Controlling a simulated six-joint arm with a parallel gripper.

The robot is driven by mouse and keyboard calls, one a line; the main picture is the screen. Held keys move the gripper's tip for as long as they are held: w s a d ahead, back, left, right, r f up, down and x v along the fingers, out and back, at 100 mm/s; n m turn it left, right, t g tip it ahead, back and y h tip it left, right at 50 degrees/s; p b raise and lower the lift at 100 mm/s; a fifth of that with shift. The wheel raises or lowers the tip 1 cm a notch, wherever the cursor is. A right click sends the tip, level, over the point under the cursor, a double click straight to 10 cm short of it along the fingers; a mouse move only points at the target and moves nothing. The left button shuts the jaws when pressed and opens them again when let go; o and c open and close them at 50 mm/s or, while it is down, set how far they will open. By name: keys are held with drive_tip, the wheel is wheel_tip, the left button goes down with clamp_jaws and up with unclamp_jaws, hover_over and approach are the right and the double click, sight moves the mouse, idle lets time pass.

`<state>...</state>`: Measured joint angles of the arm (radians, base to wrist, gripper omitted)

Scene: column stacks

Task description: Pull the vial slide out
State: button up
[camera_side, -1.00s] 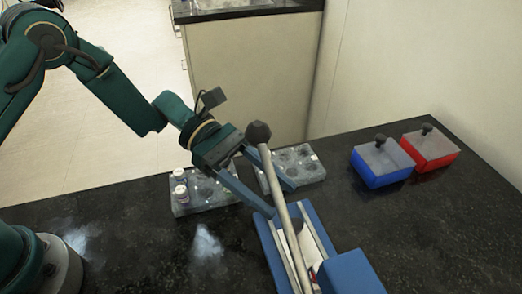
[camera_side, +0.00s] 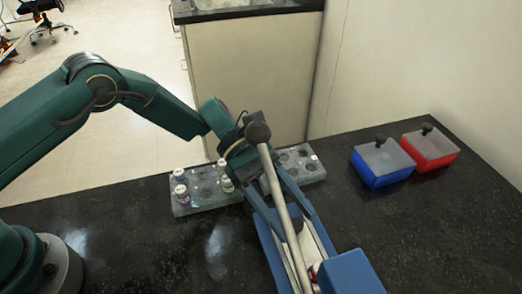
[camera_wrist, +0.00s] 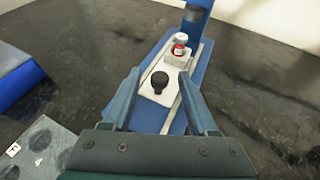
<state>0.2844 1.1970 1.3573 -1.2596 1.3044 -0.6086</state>
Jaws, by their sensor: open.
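The vial slide (camera_wrist: 150,95) is a white plate in a blue track (camera_wrist: 198,62), with a black knob (camera_wrist: 160,80) on its near end. A vial (camera_wrist: 180,42) with a red label and pale cap stands in a small holder on the slide, beyond the knob. My gripper (camera_wrist: 158,74) is open, its fingers on either side of the knob with gaps visible. In the side view my gripper (camera_side: 300,225) reaches down over the track; a rod partly hides it, and the vial is mostly hidden.
Two grey racks stand behind; the left rack (camera_side: 207,205) holds several vials, the right rack (camera_side: 312,172) looks empty. Blue (camera_side: 382,165) and red (camera_side: 430,150) boxes stand at right.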

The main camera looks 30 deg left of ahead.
drive_tip(key=shift+d, duration=0.1)
clamp_jaws()
drive_tip(key=shift+s, duration=0.1)
idle(1.3)
